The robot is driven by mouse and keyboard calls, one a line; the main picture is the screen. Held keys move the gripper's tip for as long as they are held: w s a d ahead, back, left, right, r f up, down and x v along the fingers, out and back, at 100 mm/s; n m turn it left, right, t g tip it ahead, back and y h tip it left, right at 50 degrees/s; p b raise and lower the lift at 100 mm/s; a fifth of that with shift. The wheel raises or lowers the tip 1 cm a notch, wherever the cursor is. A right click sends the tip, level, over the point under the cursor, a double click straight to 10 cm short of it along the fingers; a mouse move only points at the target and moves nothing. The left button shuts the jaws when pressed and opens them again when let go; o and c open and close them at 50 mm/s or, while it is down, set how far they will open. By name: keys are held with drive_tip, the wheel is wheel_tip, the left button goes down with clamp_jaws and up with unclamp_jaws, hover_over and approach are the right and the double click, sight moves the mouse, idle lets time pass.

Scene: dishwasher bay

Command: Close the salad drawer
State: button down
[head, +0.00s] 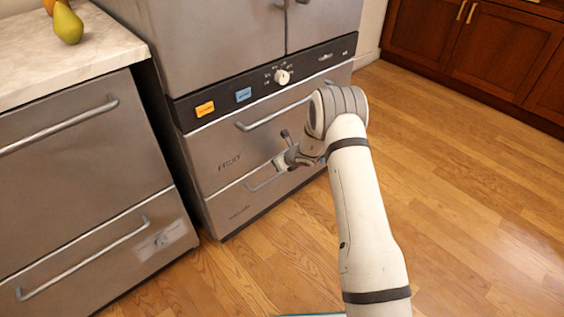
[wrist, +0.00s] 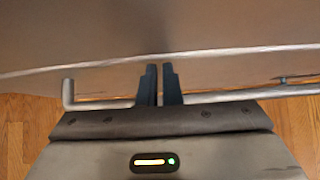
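The fridge's lower drawer (head: 228,212) has a grey metal front, a bar handle (head: 262,184) and a label too small to read surely. It is below the drawer marked FRUIT (head: 220,150). Its front looks nearly flush; I cannot tell if a small gap remains. My gripper (head: 284,161) is at this lower front, by the right part of the handle. In the wrist view, the two dark fingers (wrist: 160,84) are close together with a narrow slit between them, and nothing shows held. The handle bar (wrist: 235,97) runs crosswise behind them; I cannot tell whether they touch it.
The upper drawer handle (head: 262,117) stands out above my gripper. A panel with a knob (head: 282,76) is higher up. A grey dishwasher (head: 75,150) under a marble counter (head: 100,45) with a pear (head: 68,24) is at left. Wooden floor (head: 470,190) is clear at right.

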drive_tip(key=shift+w+a+r, duration=0.2)
drive_tip(key=shift+a+r, duration=0.05)
drive_tip(key=shift+a, duration=0.15)
drive_tip(key=s+d+r, duration=0.6)
drive_tip(key=s+d, duration=0.2)
drive_tip(key=s, duration=0.1)
drive_tip(key=shift+r+p, duration=0.3)
drive_tip(key=shift+p, duration=0.15)
